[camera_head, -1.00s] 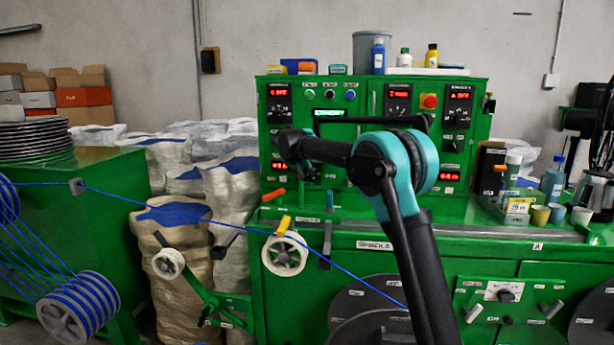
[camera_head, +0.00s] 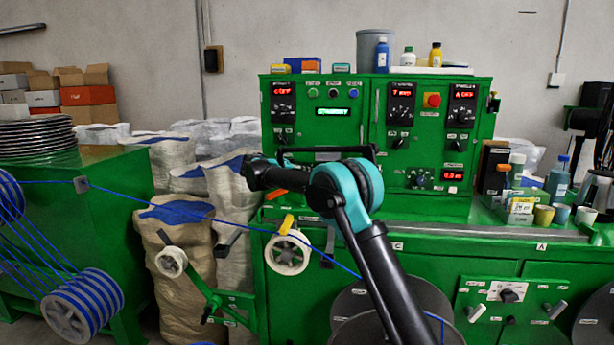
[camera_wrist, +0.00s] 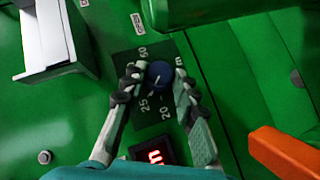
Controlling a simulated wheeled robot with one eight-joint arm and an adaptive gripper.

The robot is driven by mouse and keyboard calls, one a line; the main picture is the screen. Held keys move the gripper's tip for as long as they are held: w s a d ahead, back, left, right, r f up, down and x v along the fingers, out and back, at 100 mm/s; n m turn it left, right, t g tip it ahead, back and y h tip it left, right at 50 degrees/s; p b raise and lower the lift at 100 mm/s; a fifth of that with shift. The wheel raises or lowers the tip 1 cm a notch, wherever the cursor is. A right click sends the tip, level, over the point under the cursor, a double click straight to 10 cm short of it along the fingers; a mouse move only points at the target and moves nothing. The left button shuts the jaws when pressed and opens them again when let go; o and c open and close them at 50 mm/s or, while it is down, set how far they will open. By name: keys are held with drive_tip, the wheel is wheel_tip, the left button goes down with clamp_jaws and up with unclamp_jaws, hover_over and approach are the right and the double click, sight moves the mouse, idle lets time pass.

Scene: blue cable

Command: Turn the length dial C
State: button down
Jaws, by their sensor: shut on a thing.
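A round dark-blue dial knob (camera_wrist: 159,75) with a light pointer line sits on a black scale plate (camera_wrist: 127,66) in the wrist view. The scale shows 20, 25 and 50. I cannot read a letter C on it. My gripper (camera_wrist: 157,82) has one finger on each side of the knob and is shut on it. In the head view my arm's dark end (camera_head: 262,174) is at the left edge of the green control cabinet (camera_head: 345,190). The knob and fingertips are hidden there behind my arm.
A lit red display (camera_wrist: 155,156) is just below the dial in the wrist view, partly cut off by my gripper. An orange handle (camera_wrist: 284,150) lies to the right. A white-and-green block (camera_wrist: 45,35) stands out at upper left. Sacks (camera_head: 232,190) stand left of the cabinet.

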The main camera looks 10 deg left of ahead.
drive_tip(key=shift+f+n+t+h, duration=0.15)
drive_tip(key=shift+n+t+h, duration=0.15)
drive_tip(key=shift+n+h, duration=0.35)
drive_tip(key=c, duration=1.2)
unclamp_jaws()
drive_tip(key=shift+r, duration=5)
drive_tip(key=shift+o, duration=0.2)
